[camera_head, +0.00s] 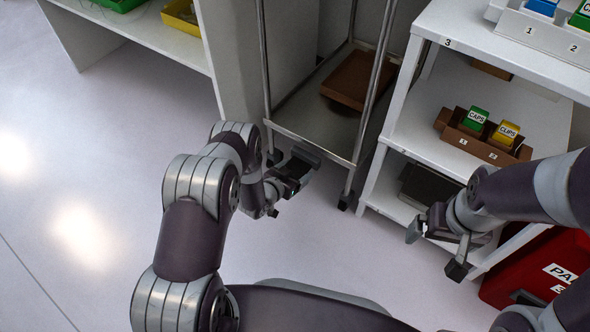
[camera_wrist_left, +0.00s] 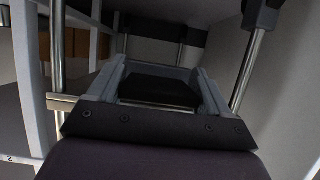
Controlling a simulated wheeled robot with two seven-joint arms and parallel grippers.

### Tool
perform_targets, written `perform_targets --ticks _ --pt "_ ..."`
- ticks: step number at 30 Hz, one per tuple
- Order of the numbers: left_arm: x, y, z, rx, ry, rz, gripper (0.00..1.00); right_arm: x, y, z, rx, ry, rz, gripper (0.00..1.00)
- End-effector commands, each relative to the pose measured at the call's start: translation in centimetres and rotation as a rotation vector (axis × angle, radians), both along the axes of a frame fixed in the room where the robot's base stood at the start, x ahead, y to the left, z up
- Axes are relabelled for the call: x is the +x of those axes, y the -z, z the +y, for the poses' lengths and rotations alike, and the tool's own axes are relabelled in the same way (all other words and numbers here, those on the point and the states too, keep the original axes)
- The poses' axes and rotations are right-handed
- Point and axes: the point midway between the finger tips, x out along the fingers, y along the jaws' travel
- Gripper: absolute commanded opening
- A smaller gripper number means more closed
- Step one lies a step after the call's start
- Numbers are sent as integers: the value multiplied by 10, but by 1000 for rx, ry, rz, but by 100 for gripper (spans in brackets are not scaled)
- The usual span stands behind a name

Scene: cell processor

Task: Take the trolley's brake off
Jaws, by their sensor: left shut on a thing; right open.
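The trolley (camera_head: 320,128) is a metal frame with upright posts and a low grey shelf, standing at the top centre of the head view. My left gripper (camera_head: 301,168) is low at its near edge. In the left wrist view my left gripper (camera_wrist_left: 160,80) has a dark piece, apparently the trolley's brake (camera_wrist_left: 160,92), between its fingers; its fine shape is in shadow. In the head view the brake is hidden by the gripper. My right gripper (camera_head: 437,250) is open and empty, in front of the white shelf unit, well right of the trolley.
A brown box (camera_head: 357,80) lies on the trolley's shelf. The white shelf unit (camera_head: 400,120) stands close to its right, holding a brown tray with caps and clips boxes. A red bin (camera_head: 525,270) is at lower right. The floor at left is clear.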

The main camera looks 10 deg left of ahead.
Motion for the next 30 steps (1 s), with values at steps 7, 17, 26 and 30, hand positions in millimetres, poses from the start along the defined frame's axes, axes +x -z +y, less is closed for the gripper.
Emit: perform_targets --ticks 7,17,26,30 --pt "1 -1 0 -1 0 -3 100 0 0 0 0 0 0 100" --pt "-43 -29 16 -2 -3 3 100 0 -40 0 0 0 0 100" --pt "-101 -50 38 -1 -3 -1 100 0 -70 0 0 0 0 100" --pt "-109 -51 40 -1 0 -3 100 0 -72 0 0 0 0 100"
